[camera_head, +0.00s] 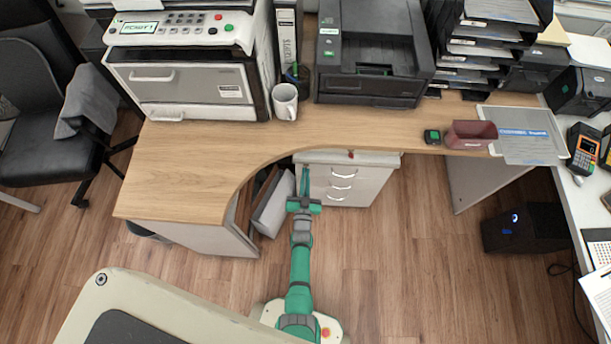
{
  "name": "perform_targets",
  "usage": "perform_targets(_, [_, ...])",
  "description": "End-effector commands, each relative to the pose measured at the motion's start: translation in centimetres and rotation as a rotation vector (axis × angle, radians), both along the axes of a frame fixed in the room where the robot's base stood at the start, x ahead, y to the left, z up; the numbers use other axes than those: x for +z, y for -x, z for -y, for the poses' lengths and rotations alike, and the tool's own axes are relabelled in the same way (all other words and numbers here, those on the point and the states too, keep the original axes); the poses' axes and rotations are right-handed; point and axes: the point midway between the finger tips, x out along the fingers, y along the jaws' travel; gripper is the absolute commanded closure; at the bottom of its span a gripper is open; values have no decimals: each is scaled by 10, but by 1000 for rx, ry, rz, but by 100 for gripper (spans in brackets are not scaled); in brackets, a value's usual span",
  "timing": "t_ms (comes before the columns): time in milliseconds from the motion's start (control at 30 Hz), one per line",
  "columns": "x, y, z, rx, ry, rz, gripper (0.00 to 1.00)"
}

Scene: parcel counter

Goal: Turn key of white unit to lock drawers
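The white drawer unit (374,184) stands on the floor under the desk, with its drawer fronts and several curved handles facing me. The drawers look shut. A small reddish spot (350,154) shows at its top edge, just under the desk edge; it may be the key, but it is too small to tell. My gripper (304,172) is at the left part of the unit, pointing toward it, left of the handles. Its two thin green fingers appear slightly apart with nothing seen between them. I cannot tell whether they touch the unit.
The wooden desk (190,178) curves above the unit and overhangs it. Grey and white folders or boxes (273,208) stand left of my gripper. A black chair (50,130) is at the left, and a black box (525,228) stands on the right floor. The floor before the unit is clear.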

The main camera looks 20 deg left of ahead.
Motion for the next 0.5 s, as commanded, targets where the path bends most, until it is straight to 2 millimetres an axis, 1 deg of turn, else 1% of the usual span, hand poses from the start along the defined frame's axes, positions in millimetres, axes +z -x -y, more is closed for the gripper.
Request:
perform_targets(200, [-1, 0, 2, -4, 115, 31, 100])
perform_targets(500, [-1, 0, 2, -4, 189, 51, 100])
